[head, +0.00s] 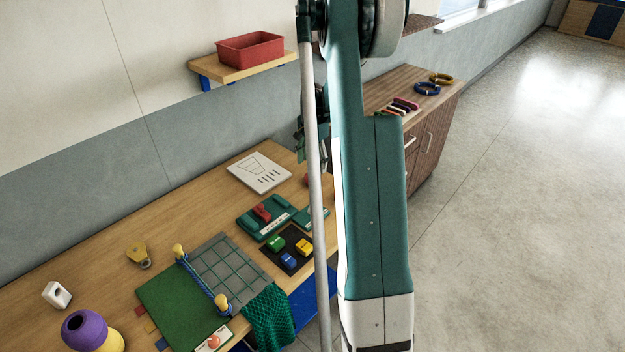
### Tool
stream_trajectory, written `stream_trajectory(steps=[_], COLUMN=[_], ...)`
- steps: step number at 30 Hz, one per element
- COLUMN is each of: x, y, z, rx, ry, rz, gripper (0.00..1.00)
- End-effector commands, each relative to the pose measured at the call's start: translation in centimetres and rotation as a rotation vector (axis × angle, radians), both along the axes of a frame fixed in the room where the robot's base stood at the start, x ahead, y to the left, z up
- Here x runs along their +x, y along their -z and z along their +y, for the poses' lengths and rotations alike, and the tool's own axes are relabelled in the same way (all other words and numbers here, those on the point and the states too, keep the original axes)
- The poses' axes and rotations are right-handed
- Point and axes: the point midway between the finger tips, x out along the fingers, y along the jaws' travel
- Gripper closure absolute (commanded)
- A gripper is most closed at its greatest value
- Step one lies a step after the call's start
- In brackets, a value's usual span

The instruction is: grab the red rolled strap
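A small red piece (262,212), which looks like the red rolled strap, lies on a teal tray (250,224) in the middle of the workbench. My gripper (299,152) shows only in part, left of the grey rod and behind my arm. It appears above the back of the bench, up and to the right of the red piece and apart from it. Whether its fingers are open or shut is too small and hidden to tell.
A black mat (269,250) holds green, yellow and blue pieces near the tray. A white sheet (259,172) lies behind it. A green board (165,303) with a rope and a net (270,318) is at front left. A shelf bears a red bin (250,49).

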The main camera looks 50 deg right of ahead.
Motion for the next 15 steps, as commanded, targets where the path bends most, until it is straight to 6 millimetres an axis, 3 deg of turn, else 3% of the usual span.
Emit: stream_trajectory(steps=[8, 15], x=[0.0, 0.0], y=[0.1, 1.7], z=[0.0, 0.1], rx=[0.0, 0.0], ry=[-0.001, -0.001], rz=[0.0, 0.0], gripper=[0.38, 0.38])
